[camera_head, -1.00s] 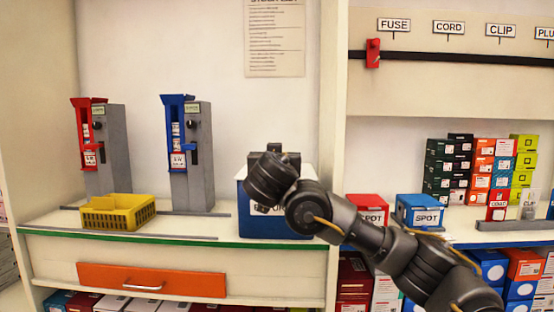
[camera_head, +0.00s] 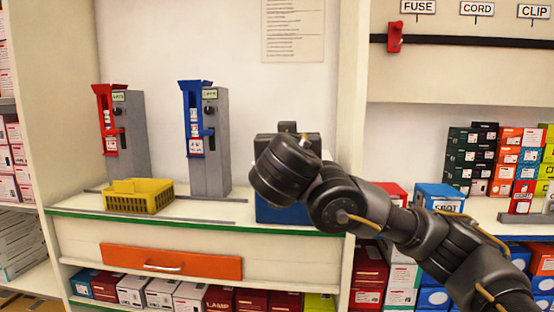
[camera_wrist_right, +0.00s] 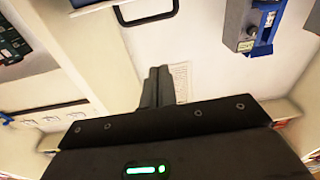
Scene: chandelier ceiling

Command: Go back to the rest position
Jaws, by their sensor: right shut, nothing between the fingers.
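My right arm comes in from the lower right of the head view, in front of the shelving. In the right wrist view my right gripper (camera_wrist_right: 157,88) has its two dark fingers together with nothing between them. In the head view the wrist hides most of this gripper. Behind it stands a blue box (camera_head: 284,212), largely covered by the arm. My left gripper is in neither view.
An orange drawer front (camera_head: 171,262) is below. A blue SPOT box (camera_head: 437,196) and stacked boxes (camera_head: 463,160) sit at right.

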